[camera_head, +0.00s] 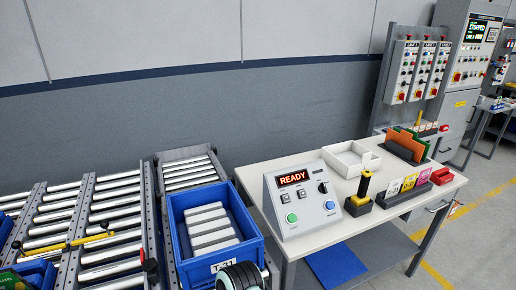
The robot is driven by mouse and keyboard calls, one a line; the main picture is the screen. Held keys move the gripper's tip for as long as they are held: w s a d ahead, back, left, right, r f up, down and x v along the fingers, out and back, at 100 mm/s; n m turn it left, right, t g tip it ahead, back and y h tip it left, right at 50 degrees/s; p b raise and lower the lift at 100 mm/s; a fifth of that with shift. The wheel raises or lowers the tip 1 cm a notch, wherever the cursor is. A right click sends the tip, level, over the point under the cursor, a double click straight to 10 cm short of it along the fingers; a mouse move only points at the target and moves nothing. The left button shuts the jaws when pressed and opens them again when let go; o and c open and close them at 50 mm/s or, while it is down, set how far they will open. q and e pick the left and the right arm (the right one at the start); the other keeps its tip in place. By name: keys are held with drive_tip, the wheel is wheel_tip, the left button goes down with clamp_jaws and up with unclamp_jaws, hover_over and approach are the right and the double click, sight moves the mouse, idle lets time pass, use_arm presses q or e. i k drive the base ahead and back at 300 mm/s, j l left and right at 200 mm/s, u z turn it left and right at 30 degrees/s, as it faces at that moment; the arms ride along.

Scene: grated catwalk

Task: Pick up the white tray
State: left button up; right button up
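The white tray (336,164) sits on the light table top, toward its back edge. It is a shallow open box with low walls, lying flat just behind and right of the grey control box. Its near left corner is close to that box, and I cannot tell whether they touch.
The control box (303,214) reading READY stands on the table (342,224). A black and yellow handled tool (361,192), a card holder (402,191) and an orange and green file rack (407,144) stand to the right. A blue crate (180,229) of pale blocks and roller conveyors (112,212) lie left.

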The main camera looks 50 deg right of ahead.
sight(349, 159)
drive_tip(key=k+z, duration=0.15)
drive_tip(key=z, duration=2.4)
drive_tip(key=l+u, duration=0.1)
drive_tip(key=u, duration=0.8)
drive_tip(key=l+u, duration=0.9)
drive_tip(key=l, duration=0.15)
drive_tip(key=k+l+u, duration=0.2)
drive_tip(key=l, duration=0.35)
drive_tip(key=l+u, duration=0.25)
drive_tip(key=l, duration=0.25)
drive_tip(key=k+l, duration=0.1)
drive_tip(key=l, duration=0.25)
drive_tip(key=k+l, duration=0.1)
drive_tip(key=l, duration=0.25)
drive_tip(key=k+l+u, duration=0.1)
drive_tip(key=l, duration=0.3)
drive_tip(key=k+l, duration=0.15)
drive_tip(key=l, duration=0.2)
drive_tip(key=k+l+u, duration=0.1)
drive_tip(key=l, duration=0.25)
drive_tip(key=k+l, duration=0.15)
drive_tip(key=l, duration=0.15)
